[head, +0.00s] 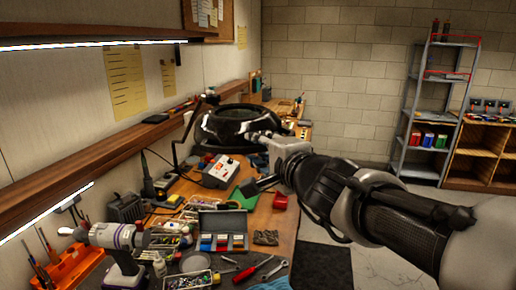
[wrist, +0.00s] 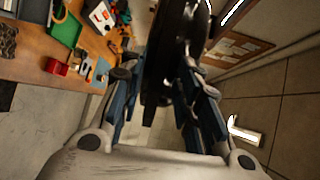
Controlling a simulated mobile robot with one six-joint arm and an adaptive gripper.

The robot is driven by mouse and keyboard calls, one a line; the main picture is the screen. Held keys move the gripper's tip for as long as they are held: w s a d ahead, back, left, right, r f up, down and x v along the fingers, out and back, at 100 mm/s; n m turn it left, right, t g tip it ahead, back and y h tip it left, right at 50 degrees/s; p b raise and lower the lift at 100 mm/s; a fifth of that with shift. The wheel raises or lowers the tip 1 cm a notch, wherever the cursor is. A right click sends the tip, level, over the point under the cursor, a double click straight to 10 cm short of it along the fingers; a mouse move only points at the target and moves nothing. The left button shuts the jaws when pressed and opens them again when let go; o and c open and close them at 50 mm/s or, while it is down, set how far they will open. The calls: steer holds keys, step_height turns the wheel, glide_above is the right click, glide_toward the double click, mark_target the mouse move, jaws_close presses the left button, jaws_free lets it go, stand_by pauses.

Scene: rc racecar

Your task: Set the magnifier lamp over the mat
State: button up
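The magnifier lamp has a thick dark ring head (head: 236,122) above the far part of the bench, in the head view. In the wrist view its dark rim (wrist: 167,60) is seen edge-on. My gripper (head: 266,137) is at the right side of the ring in the head view. In the wrist view my gripper (wrist: 158,78) has its fingers spread on either side of the rim. A gap shows by the left finger; contact at the right one is unclear.
A red block (head: 280,201), a white-and-orange device (head: 221,172) and an open toolbox (head: 222,226) sit near the mat. Pliers (head: 253,270) lie at the front edge. A shelf (head: 100,140) runs along the left wall. Floor right of the bench is open.

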steer(key=shift+s, duration=0.1)
steer(key=v, duration=1.2)
steer(key=shift+c, duration=0.6)
